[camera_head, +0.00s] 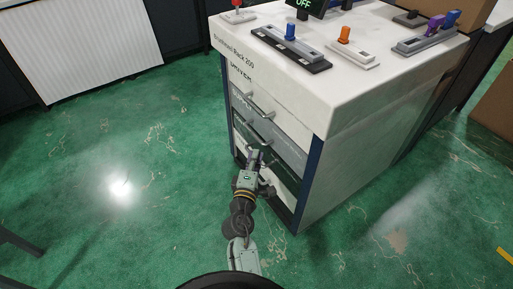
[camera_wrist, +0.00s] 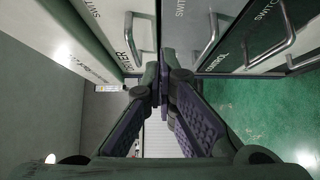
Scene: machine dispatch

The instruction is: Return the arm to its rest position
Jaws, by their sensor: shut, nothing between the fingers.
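My gripper (camera_head: 255,156) is at the end of my arm, in front of the drawer side of the white cabinet (camera_head: 330,75), near the lower drawers. In the wrist view my gripper (camera_wrist: 164,85) has its fingertips together, with nothing between them. My arm reaches up from the bottom middle of the head view. Drawer handles (camera_wrist: 205,42) show close beside the fingers in the wrist view. I cannot tell whether the gripper touches the drawer front.
Blue (camera_head: 291,30), orange (camera_head: 345,35) and purple (camera_head: 434,24) switch levers stand on the cabinet top. A dark display reading OFF (camera_head: 303,5) is at the back. A white ribbed panel (camera_head: 85,45) stands at upper left. The green floor (camera_head: 120,150) is open on the left.

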